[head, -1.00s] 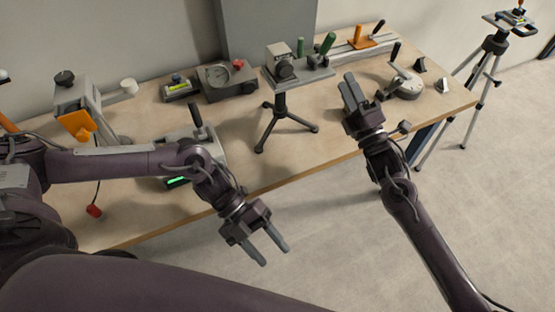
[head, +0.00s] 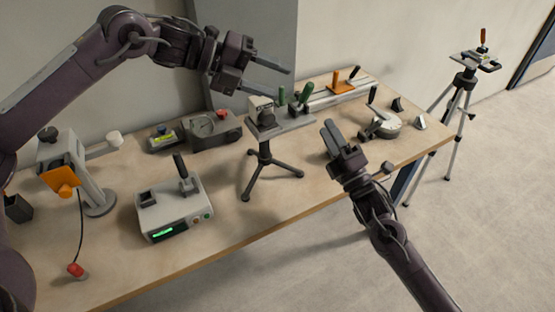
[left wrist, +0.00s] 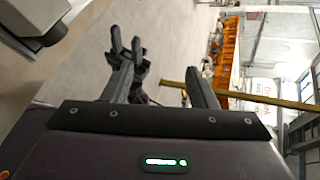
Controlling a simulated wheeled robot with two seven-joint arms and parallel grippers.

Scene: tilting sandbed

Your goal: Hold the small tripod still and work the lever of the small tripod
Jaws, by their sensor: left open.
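The small tripod (head: 264,150) stands upright on the table on dark splayed legs.
A grey box with a black lever (head: 173,210) and an orange-fronted device (head: 62,160) stand on the left. A gauge box (head: 210,130) is behind. A round dial device (head: 380,124) and an orange-handled rail (head: 345,88) are right. A tall tripod (head: 465,80) stands on the floor.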

